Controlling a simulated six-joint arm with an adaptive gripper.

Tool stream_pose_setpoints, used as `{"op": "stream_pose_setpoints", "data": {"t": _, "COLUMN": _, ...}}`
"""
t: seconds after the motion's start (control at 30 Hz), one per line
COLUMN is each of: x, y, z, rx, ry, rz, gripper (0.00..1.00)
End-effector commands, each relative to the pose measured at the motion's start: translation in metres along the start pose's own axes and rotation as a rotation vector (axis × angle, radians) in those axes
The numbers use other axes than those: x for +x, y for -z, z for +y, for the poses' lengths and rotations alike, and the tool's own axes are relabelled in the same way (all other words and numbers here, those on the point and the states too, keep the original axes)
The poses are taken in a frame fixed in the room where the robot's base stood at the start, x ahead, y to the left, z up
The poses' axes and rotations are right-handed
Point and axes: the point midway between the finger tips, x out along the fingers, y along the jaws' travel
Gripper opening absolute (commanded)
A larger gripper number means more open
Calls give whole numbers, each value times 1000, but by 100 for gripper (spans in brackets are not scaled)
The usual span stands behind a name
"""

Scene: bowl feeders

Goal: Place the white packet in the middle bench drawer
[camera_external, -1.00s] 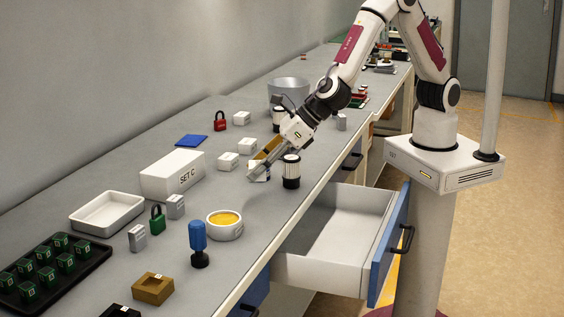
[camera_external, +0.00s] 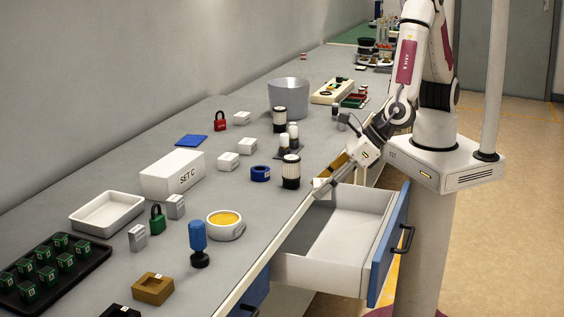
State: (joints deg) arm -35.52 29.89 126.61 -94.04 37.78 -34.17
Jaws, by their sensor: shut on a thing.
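My gripper (camera_external: 322,187) is shut on the white packet (camera_external: 319,183), of which only a small pale part shows between the fingers. The gripper is tilted down to the left, at the bench's front edge by the far left corner of the open drawer. The drawer (camera_external: 345,240) is pulled well out, with a white inside and a blue front (camera_external: 388,248) with a black handle. Its visible inside is empty. I cannot tell how high the packet is above the drawer rim.
A black-and-white cylinder (camera_external: 291,171) and a blue ring (camera_external: 260,173) stand on the bench left of the gripper. A yellow-filled bowl (camera_external: 225,224) and a blue-handled tool (camera_external: 198,243) stand nearer. The white SET C box (camera_external: 172,174) is further left.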

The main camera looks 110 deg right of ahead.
Motion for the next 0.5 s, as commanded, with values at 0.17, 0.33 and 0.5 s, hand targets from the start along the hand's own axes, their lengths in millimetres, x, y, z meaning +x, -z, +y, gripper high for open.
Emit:
{"op": "stream_pose_setpoints", "data": {"t": 0.17, "x": -14, "y": 21, "z": -25, "rx": 64, "ry": 66, "rz": -1, "gripper": 12}}
{"op": "stream_pose_setpoints", "data": {"t": 0.33, "x": -16, "y": 25, "z": -54, "rx": 148, "ry": 148, "rz": -1, "gripper": 12}}
{"op": "stream_pose_setpoints", "data": {"t": 0.5, "x": -17, "y": 23, "z": -66, "rx": 207, "ry": 205, "rz": -1, "gripper": 12}}
